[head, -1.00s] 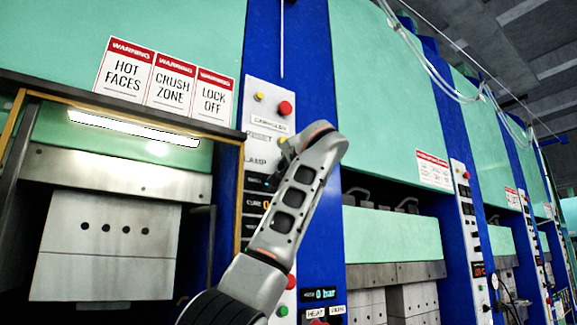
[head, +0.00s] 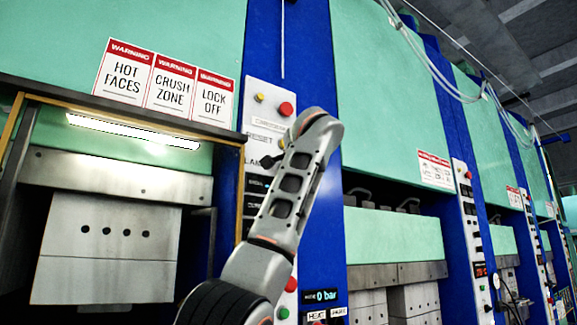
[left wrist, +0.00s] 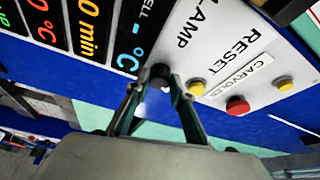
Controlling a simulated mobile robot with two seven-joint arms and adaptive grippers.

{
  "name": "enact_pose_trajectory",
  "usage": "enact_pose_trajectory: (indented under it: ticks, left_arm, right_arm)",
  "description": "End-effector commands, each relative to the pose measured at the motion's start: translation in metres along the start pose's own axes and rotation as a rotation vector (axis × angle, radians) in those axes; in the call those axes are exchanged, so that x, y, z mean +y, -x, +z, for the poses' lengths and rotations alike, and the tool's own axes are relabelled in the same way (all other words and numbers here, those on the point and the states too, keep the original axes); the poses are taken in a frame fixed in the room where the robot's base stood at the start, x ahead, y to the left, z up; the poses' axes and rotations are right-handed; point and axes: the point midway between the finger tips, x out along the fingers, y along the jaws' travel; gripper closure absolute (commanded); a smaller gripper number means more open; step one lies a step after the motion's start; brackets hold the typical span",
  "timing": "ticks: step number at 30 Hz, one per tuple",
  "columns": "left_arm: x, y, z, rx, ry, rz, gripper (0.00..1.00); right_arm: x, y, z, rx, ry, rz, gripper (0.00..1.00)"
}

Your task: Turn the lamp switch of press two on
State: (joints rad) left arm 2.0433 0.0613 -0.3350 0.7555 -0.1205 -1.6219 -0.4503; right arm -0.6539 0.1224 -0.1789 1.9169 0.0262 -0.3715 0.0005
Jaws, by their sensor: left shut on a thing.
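The lamp switch is a small black knob (left wrist: 160,73) beside the word LAMP on the white control panel (head: 284,92). In the left wrist view my left gripper (left wrist: 157,88) has its two fingers on either side of the knob, shut on it. In the head view this gripper (head: 269,163) reaches the panel by the LAMP label, and my arm hides much of the panel below. A white strip lamp (head: 130,130) glows inside the press at left. My right gripper is in neither view.
A red button (head: 286,109) and a yellow button (head: 260,98) sit above on the panel. Dark displays (left wrist: 128,38) lie beside the knob. Warning signs (head: 174,79) hang left. More presses stand in a row to the right.

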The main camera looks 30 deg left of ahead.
Motion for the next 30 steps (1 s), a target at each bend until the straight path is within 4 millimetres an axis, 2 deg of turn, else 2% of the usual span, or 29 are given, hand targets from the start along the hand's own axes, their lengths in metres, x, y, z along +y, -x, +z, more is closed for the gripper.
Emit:
enact_pose_trajectory:
  ticks: [2, 3, 4, 5, 14, 19, 23, 30]
  left_arm:
    - [0.000, 0.000, 0.000, 0.000, -0.002, 0.000, 0.99]
    - [0.000, 0.000, 0.000, 0.000, -0.001, 0.000, 0.70]
    - [0.000, 0.000, 0.000, 0.000, -0.001, 0.000, 0.62]
    - [0.000, 0.000, 0.000, 0.000, -0.001, 0.000, 0.61]
    - [0.000, 0.000, 0.000, 0.000, 0.000, 0.000, 0.61]
    - [0.000, 0.009, -0.002, 0.003, 0.000, -0.001, 0.61]
    - [0.001, 0.025, -0.002, 0.003, 0.002, -0.001, 0.61]
    - [0.000, 0.074, -0.002, 0.005, 0.002, -0.001, 0.61]
  right_arm:
    - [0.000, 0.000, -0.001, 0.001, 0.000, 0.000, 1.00]
    - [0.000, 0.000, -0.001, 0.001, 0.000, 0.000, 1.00]
    - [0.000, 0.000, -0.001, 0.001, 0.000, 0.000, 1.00]
    - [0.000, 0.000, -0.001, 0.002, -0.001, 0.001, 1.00]
    - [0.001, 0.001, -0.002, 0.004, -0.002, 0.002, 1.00]
    - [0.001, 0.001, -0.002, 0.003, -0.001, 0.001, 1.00]
    - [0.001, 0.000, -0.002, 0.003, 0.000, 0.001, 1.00]
    - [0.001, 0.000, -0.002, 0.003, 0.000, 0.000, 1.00]
